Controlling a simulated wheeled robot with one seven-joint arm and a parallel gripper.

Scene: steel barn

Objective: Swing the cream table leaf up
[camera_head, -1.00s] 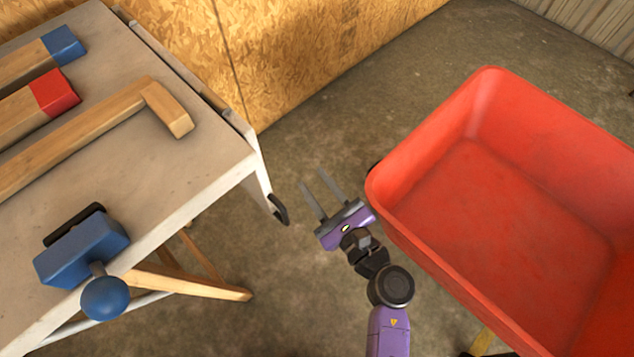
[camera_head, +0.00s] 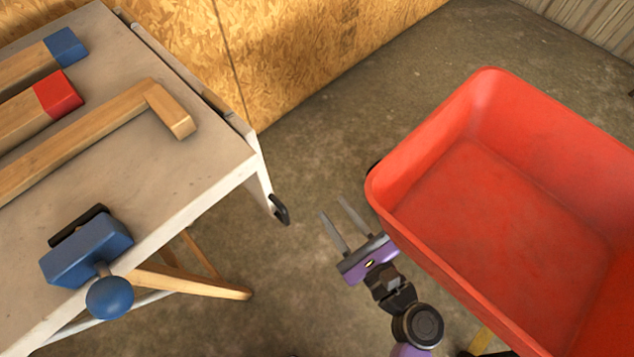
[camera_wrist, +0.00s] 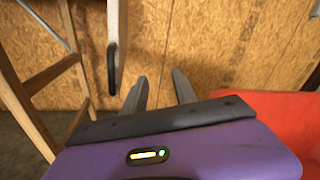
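The cream table leaf (camera_head: 258,175) hangs down at the right end of the cream table (camera_head: 150,170), seen almost edge-on. A black handle (camera_head: 281,209) is at its lower edge. In the wrist view the leaf (camera_wrist: 117,25) is a narrow upright strip with the black handle (camera_wrist: 112,68) on it, just beyond and left of the fingers. My gripper (camera_head: 334,215) is open and empty, to the right of the handle and apart from it. Both fingers also show in the wrist view (camera_wrist: 160,90), spread apart with nothing between them.
A red tub (camera_head: 430,240) stands close to the right of my gripper. A blue vise (camera_head: 88,250) and wooden pieces, one red-ended (camera_head: 55,93), are on the table. Wooden trestle legs (camera_head: 195,283) are below. A chipboard wall (camera_head: 300,50) is behind; bare floor lies between.

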